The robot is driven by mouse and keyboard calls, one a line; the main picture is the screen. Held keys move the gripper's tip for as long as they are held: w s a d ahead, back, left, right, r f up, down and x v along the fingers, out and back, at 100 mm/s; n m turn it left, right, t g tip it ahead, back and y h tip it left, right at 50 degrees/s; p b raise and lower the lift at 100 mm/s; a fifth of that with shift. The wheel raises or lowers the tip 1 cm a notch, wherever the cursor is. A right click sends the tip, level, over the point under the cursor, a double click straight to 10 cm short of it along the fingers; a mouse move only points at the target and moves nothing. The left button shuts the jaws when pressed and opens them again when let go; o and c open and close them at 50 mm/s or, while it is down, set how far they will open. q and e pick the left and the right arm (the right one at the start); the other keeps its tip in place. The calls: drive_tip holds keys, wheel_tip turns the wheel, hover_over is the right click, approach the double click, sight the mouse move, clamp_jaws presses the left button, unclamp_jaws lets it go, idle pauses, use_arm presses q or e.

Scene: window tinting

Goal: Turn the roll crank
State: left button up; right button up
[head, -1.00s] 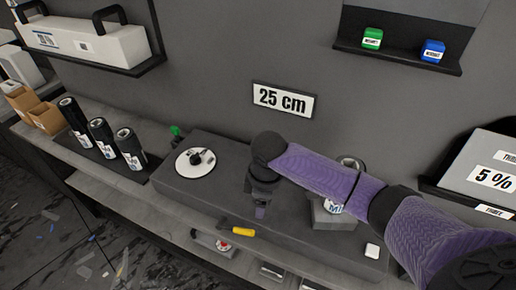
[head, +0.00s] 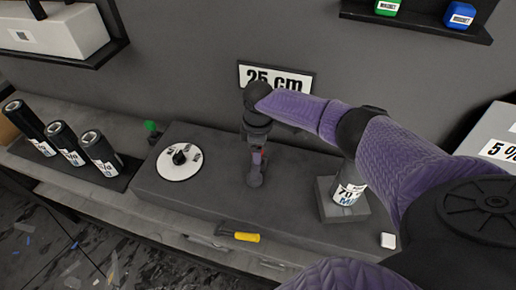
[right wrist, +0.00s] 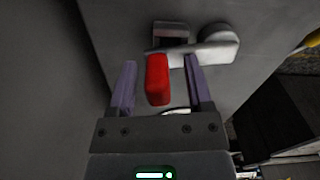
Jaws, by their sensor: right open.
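The roll crank shows in the right wrist view as a red grip (right wrist: 157,80) on a grey metal arm (right wrist: 213,46). My right gripper (right wrist: 159,66) is open, with one finger on each side of the red grip and a visible gap to both. In the head view my right gripper (head: 255,178) points down over the grey bench block and largely hides the crank. A roll (head: 348,194) with a white label stands in a grey holder (head: 329,208) to its right. My left gripper is out of view.
A white dial with a black knob (head: 168,169) lies left of my gripper. A yellow-handled tool (head: 246,237) lies at the front edge. A "25 cm" sign (head: 297,80) hangs on the wall behind my arm.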

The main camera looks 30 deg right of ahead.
drive_tip(key=shift+w, duration=0.15)
drive_tip(key=shift+c, duration=0.9)
clamp_jaws()
